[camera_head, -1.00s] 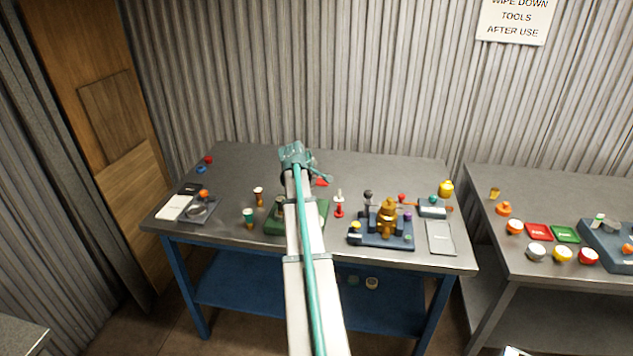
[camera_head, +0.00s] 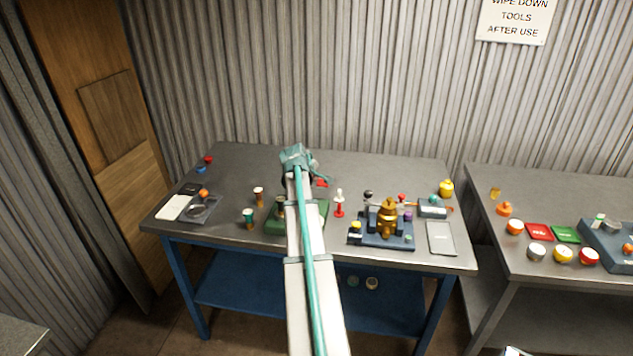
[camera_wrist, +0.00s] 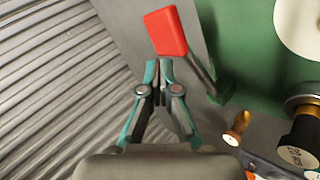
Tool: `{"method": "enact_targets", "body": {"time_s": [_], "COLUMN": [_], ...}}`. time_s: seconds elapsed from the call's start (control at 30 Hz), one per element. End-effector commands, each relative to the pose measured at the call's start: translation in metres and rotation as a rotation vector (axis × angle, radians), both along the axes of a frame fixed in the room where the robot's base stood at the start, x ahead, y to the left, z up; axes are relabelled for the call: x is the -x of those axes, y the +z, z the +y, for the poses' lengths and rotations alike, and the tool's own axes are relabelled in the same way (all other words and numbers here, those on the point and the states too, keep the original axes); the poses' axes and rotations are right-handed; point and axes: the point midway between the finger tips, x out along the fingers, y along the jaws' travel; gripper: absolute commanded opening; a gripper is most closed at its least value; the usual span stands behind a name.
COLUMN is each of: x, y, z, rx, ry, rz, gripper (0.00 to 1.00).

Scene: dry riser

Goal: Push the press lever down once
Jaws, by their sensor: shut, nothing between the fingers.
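The press lever has a red block grip (camera_wrist: 165,32) on a grey rod, which joins the green press base (camera_wrist: 245,45) in the wrist view. In the head view the red grip (camera_head: 321,182) shows just right of my arm's end. The green base (camera_head: 275,227) is partly hidden behind my arm. My gripper (camera_wrist: 159,66) is shut and empty. In the wrist view its fingertips lie just below the red grip and left of the rod. I cannot tell whether they touch the lever.
Right of the press stand a red-and-white piece (camera_head: 339,205) and a blue fixture (camera_head: 370,240) with a brass body. Small cups (camera_head: 249,218) and a grey tray (camera_head: 203,212) are on the left. A corrugated wall (camera_head: 380,80) rises behind the table.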

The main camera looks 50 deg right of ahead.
Motion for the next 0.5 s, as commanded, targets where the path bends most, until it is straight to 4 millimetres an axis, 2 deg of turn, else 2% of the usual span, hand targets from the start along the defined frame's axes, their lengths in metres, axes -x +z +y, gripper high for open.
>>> {"method": "enact_targets", "body": {"time_s": [0.5], "x": [0.0023], "y": [-0.0059], "z": [-0.0008], "rx": [-0.001], "ry": [-0.001], "rz": [0.001], "gripper": [0.00]}}
